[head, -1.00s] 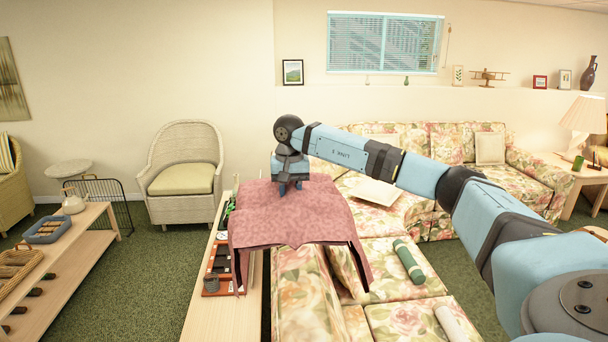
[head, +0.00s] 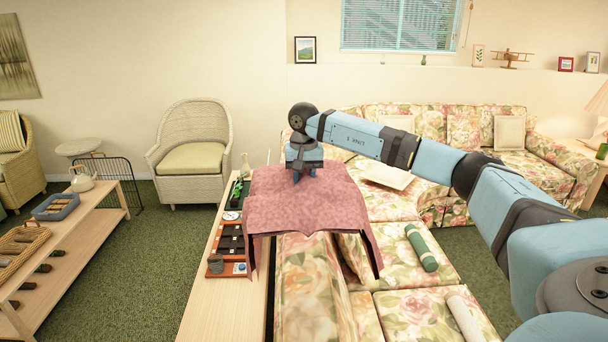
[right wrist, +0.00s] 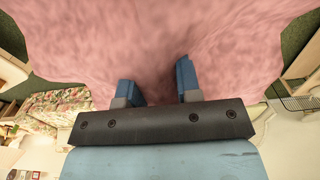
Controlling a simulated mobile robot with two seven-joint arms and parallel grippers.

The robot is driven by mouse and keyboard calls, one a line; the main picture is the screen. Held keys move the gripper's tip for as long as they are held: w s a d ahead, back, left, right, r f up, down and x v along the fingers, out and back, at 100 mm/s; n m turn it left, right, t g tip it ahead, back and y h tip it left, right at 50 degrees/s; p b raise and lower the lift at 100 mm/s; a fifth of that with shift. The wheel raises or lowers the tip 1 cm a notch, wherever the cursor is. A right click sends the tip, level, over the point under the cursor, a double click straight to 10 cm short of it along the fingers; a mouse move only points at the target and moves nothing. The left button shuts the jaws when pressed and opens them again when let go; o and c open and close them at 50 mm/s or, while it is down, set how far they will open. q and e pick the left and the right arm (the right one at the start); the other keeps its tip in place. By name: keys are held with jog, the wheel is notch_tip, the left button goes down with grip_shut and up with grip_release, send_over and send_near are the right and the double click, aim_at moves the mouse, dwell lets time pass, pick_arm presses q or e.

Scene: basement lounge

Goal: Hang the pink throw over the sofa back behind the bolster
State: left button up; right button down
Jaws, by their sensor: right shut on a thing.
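The pink throw (head: 310,211) hangs spread from my right gripper (head: 304,175), over the near sofa's back (head: 308,290). Its left part is over the long table behind the sofa, and its right corner droops toward the seat. I cannot tell whether its underside touches the sofa back. In the right wrist view, the throw (right wrist: 160,35) fills the space past my right gripper's two blue fingers (right wrist: 160,85), which are shut on its cloth. A green roll (head: 421,248) and a cream roll (head: 464,318) lie on the seat; either may be the bolster. My left gripper is out of view.
The long table (head: 225,312) behind the sofa holds a red tray (head: 230,254) and small items, partly beside the throw. A wicker chair (head: 190,158) stands beyond. A low shelf table (head: 75,240) is at left, with open carpet (head: 150,262) between.

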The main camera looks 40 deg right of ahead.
notch_tip(320, 180, down, 29)
jog(key=b, duration=1.5)
jog(key=shift+f+b, duration=0.1)
jog(key=shift+b, duration=0.2)
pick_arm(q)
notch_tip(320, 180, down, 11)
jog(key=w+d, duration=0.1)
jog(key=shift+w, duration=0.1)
pick_arm(e)
jog(key=c, duration=0.8)
grip_release()
jog(key=shift+o, duration=0.3)
pick_arm(q)
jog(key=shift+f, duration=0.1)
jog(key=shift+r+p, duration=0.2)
jog(key=shift+p, duration=0.25)
pick_arm(e)
notch_tip(320, 180, up, 14)
